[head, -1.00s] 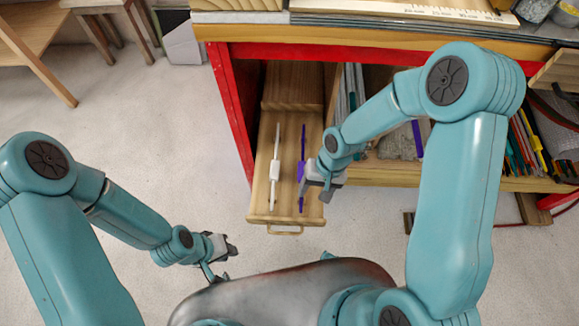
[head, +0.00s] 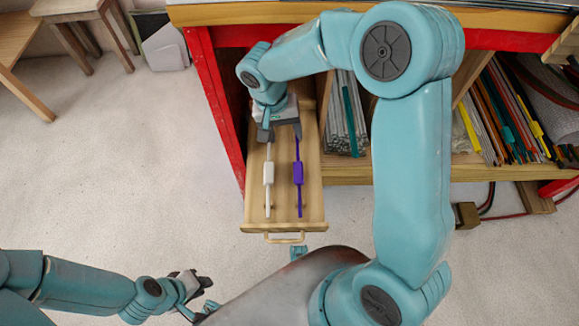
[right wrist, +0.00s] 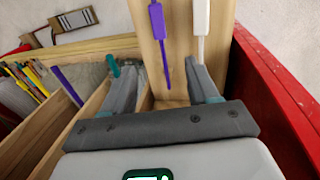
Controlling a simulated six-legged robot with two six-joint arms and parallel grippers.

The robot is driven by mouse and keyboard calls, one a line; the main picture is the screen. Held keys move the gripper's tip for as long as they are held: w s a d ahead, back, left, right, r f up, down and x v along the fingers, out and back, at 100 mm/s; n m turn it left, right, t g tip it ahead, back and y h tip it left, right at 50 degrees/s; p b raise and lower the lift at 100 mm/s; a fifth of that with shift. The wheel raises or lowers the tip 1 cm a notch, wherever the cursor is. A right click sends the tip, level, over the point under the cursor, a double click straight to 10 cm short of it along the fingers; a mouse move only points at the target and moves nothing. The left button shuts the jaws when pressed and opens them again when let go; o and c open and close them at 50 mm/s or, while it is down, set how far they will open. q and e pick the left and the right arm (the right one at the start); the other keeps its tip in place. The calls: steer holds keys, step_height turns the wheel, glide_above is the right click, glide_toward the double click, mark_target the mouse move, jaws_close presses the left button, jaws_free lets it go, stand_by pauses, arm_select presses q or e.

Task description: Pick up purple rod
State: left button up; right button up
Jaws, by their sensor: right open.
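The purple rod (head: 298,172) lies lengthwise in the open wooden drawer (head: 312,205), with a thicker purple block near its middle. A white rod (head: 268,172) of the same shape lies parallel on its left. My right gripper (head: 280,131) is open over the rear of the drawer, near the far ends of both rods, and holds nothing. In the right wrist view the purple rod (right wrist: 157,32) points into the gap between the fingers, and the white rod (right wrist: 201,20) is by the right finger. My left gripper (head: 207,290) is low at the left, away from the drawer; its jaws are unclear.
A red cabinet post (head: 216,100) stands close left of the drawer. Grey rods (head: 345,115) fill the compartment on its right, with coloured rods (head: 505,105) further right. The wooden tabletop edge (head: 240,14) overhangs the drawer's rear.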

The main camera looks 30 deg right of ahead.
steer(key=b, duration=0.2)
glide_above(298, 165)
steer(key=a, duration=0.1)
steer(key=f, duration=0.9)
steer(key=shift+w+a+f, duration=0.15)
steer(key=shift+w+f, duration=0.1)
steer(key=shift+f, duration=0.15)
steer(key=shift+s+d+f+b, duration=0.15)
steer(key=shift+f+b, duration=0.1)
steer(key=shift+f, duration=0.8)
steer(key=shift+w+d+f+b, duration=0.1)
steer(key=shift+d+f+b, duration=0.15)
steer(key=shift+f, duration=0.8)
steer(key=shift+s+d+f+b, duration=0.1)
steer(key=shift+f+b, duration=0.15)
steer(key=shift+f, duration=0.8)
jaws_close()
